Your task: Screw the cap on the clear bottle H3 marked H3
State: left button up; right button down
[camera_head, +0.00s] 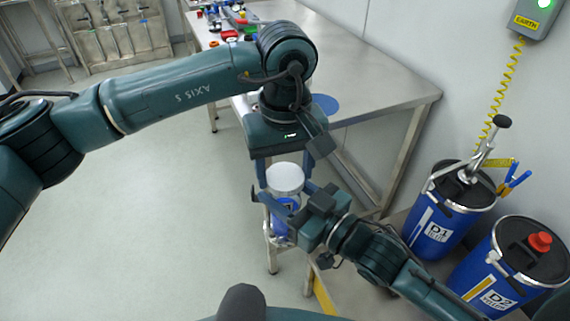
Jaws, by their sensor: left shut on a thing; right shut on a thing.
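The clear bottle (282,220), with a blue label, stands upright in mid-picture; its marking is too small to read. A wide white cap (286,175) is at the bottle's top; I cannot tell whether it is threaded on. My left gripper (286,180) points down from above, its two fingers shut on the cap from either side. My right gripper (284,205) comes in from the lower right and is shut around the bottle's body just below the cap. Its fingers and hand hide part of the bottle.
A steel table (375,85) stands behind, with small coloured parts (230,30) at its far end and a blue disc (325,104) near its front. Blue drums D1 (432,232) and D2 (490,290) stand at right, by an earth box (533,15). Floor at left is clear.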

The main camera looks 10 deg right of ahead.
pick_arm(q)
jog(key=shift+f, duration=0.6)
dwell(0.3)
jog(key=m, duration=0.6)
jog(key=shift+m, duration=0.4)
jog(key=m, duration=0.7)
jog(key=shift+a, duration=0.1)
jog(key=o, duration=0.9)
jog(key=shift+o, duration=0.2)
jog(key=shift+r, duration=0.15)
